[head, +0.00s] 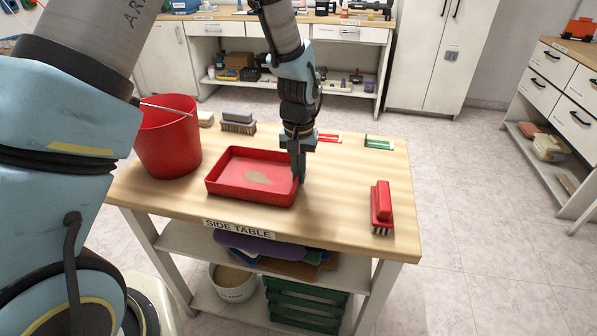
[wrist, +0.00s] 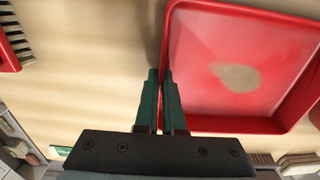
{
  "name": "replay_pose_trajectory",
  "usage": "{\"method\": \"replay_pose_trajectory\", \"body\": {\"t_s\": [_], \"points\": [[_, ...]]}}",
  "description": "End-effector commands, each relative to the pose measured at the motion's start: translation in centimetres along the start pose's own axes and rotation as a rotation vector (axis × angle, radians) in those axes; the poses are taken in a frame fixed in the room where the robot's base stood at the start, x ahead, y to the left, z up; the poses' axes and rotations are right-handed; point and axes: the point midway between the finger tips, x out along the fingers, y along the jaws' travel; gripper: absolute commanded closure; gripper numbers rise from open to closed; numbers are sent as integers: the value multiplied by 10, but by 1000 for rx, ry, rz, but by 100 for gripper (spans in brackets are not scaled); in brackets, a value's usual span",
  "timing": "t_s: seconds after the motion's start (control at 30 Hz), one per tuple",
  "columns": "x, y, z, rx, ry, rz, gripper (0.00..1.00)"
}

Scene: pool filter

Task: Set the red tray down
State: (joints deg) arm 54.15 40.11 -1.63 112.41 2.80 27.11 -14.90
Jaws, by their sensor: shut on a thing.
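The red tray (head: 245,193) is level at the left-middle of the side table (head: 340,215), with a beige patch on its floor. In the wrist view the tray (wrist: 210,100) fills the upper right. My gripper (head: 300,175) points down at the tray's right side. Its green fingers (wrist: 160,78) are shut on the tray's side wall, one finger inside and one outside. The tray is at or very near the tabletop; I cannot tell whether its underside touches the wood.
A red bucket (head: 168,140) stands left of the tray. A grey brush (head: 238,122) lies behind it. A red brush (head: 381,207) sits near the table's right edge. Red (head: 328,138) and green (head: 379,142) cards lie at the back. The wood between tray and red brush is clear.

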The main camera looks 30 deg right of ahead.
Motion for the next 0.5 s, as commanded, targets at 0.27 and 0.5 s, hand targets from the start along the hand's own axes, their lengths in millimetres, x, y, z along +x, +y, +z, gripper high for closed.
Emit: {"method": "replay_pose_trajectory", "body": {"t_s": [0.27, 0.5], "points": [[2, 0, 0, 0, 0, 0, 84], [2, 0, 0, 0, -1, 0, 64]]}}
